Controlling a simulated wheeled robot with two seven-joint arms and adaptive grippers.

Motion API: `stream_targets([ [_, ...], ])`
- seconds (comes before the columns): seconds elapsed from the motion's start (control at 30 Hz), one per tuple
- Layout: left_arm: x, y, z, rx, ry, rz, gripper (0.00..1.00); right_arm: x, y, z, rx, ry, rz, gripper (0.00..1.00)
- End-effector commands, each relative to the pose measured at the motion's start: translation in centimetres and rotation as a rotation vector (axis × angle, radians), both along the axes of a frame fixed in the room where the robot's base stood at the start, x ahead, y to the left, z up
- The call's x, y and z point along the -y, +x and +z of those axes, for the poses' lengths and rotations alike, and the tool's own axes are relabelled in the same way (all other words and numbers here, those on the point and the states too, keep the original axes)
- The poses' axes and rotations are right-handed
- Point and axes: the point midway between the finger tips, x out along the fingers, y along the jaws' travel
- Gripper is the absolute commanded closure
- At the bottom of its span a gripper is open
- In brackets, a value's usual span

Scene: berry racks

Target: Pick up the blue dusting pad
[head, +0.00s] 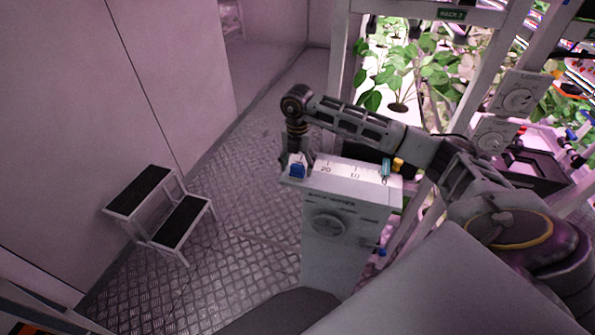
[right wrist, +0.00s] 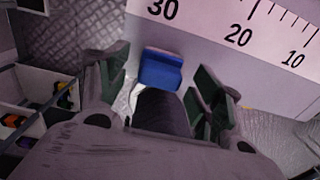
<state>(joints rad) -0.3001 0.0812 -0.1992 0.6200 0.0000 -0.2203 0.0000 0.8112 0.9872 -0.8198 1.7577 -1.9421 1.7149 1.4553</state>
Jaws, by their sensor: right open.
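The blue dusting pad (head: 297,170) is a small blue block at the left end of the white-topped stand (head: 350,174). In the right wrist view the pad (right wrist: 161,69) lies ahead, between the lines of my two fingers and close to the ruler markings. My right gripper (right wrist: 160,88) is open, with one dark green finger on each side of the pad. In the head view my right gripper (head: 292,160) points down right at the pad, partly hiding it. I cannot tell whether the fingers touch the pad. My left gripper is not in view.
A ruler scale runs along the stand top. A teal and yellow item (head: 386,170) stands at its right end. A two-step stool (head: 160,212) is on the metal floor at left. A plant rack (head: 398,90) stands behind my right arm.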

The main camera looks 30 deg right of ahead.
Motion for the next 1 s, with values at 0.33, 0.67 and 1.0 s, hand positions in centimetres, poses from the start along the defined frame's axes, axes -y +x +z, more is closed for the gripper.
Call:
stream_targets([
  [0.33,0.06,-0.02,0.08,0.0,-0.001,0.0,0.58,-0.01,-0.02,-0.71,0.0,0.0,0.001,0.34],
  [0.67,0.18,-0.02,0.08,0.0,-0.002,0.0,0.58,-0.01,-0.02,-0.68,0.0,0.0,0.001,0.45],
  [1.0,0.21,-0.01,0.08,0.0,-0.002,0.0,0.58,0.0,-0.01,-0.67,0.0,0.0,0.001,0.83],
])
